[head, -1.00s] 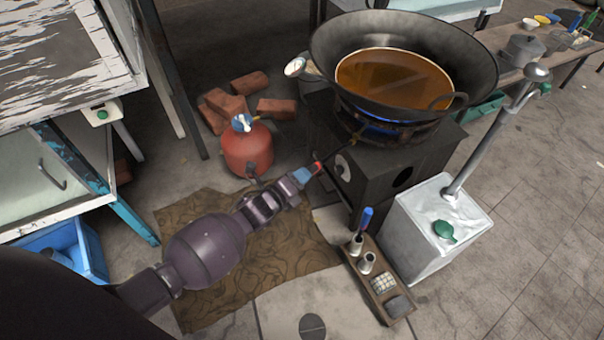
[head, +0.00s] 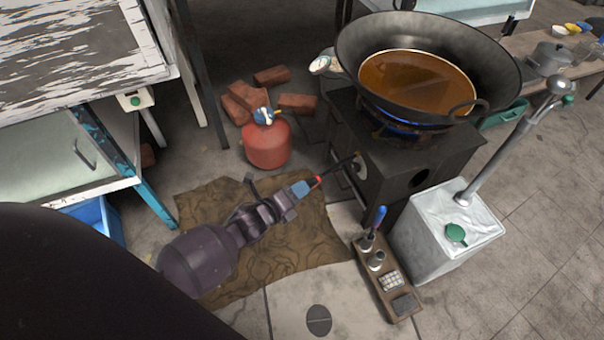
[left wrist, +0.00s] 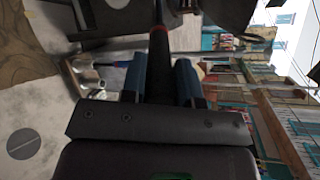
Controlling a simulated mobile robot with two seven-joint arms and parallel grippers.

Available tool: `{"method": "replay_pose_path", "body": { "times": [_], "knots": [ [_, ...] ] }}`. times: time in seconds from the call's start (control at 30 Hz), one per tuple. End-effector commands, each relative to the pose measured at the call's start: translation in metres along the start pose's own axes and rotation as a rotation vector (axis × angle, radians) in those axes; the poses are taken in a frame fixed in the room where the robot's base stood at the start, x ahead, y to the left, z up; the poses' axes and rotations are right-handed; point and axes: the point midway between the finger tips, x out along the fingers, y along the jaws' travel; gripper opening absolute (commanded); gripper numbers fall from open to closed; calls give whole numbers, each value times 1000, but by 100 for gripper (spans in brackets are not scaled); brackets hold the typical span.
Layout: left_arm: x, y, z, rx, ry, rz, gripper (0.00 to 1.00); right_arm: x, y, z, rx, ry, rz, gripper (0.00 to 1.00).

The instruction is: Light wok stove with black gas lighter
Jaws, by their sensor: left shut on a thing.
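My left gripper (head: 302,188) is shut on the black gas lighter (head: 334,171), in front of and left of the wok stove. The lighter has a red band and a dark nozzle that points up and right, its end near the stove's round front knob; I cannot tell whether they touch. The left wrist view shows the lighter (left wrist: 158,60) between the blue fingertips (left wrist: 159,82). The wok stove (head: 430,170) is a dark box. A blue flame (head: 398,128) burns under the wok (head: 500,65), which holds brown liquid. My right gripper is not in view.
A red gas canister (head: 267,145) and loose bricks (head: 270,100) stand left of the stove. A wooden caddy (head: 385,285) and a white metal tin (head: 447,235) stand at its front. A brown mat (head: 290,250) lies under my left arm.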

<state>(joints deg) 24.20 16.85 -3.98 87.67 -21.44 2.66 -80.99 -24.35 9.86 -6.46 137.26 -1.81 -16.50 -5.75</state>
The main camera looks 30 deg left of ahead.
Motion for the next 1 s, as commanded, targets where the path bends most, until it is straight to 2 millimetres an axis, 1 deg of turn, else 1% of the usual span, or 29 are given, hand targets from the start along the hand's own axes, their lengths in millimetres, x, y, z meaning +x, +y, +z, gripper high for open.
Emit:
{"method": "replay_pose_path", "body": {
  "times": [0.37,0.43,1.0],
  "knots": [
    [-3,0,0,-1,0,-1,5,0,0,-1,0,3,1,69],
    [-7,1,0,-1,-1,0,5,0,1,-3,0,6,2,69],
    [-72,15,-7,0,-1,-1,5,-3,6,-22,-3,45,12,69]
  ]
}}
